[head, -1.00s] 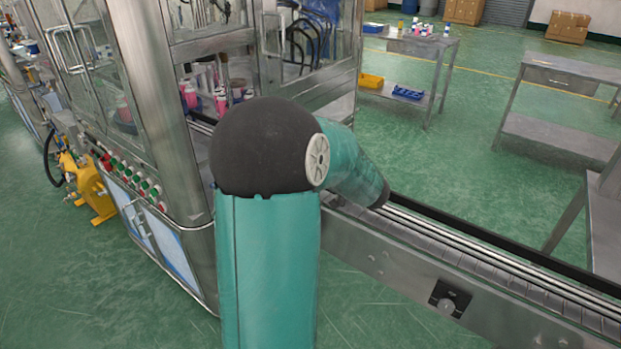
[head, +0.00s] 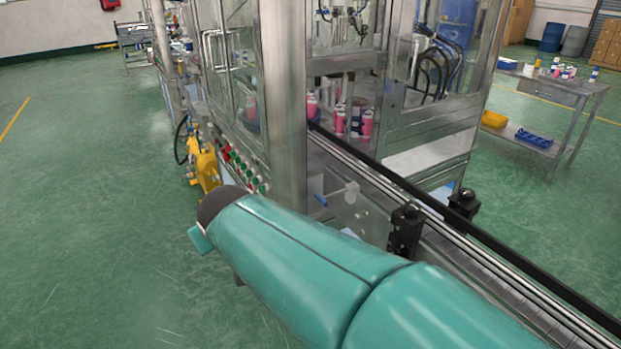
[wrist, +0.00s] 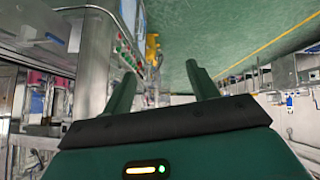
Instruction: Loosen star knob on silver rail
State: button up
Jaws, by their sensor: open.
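A small pale knob-like fitting (head: 351,192) sticks out from the side of the silver conveyor rail (head: 372,222), beside the machine's corner post. I cannot tell whether it is the star knob; its shape is too small to read. A pale fitting (wrist: 75,32) also shows at upper left in the wrist view, left of my gripper. My gripper (wrist: 162,72) is open in the wrist view, with nothing between its two green fingers. The fingers point past the machine's button panel toward open floor, apart from the rail. In the head view my arm crosses the lower middle and hides part of the rail.
A steel table (head: 560,95) stands at right. The floor at left is clear.

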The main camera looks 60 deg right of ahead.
jog(key=s+a+f+n+g+y, duration=0.1)
jog(key=s+a+f+n+g, duration=0.15)
jog(key=s+a+f, duration=0.2)
jog(key=n+g+h, duration=1)
jog(key=g, duration=0.7)
send_near(405, 210)
jog(key=x, duration=1.2)
jog(key=shift+d, duration=0.1)
jog(key=c, duration=1)
jog(key=shift+o, duration=0.2)
jog(key=shift+n+t+h, duration=0.65)
jog(key=shift+t+h, duration=0.1)
jog(key=shift+h, duration=0.05)
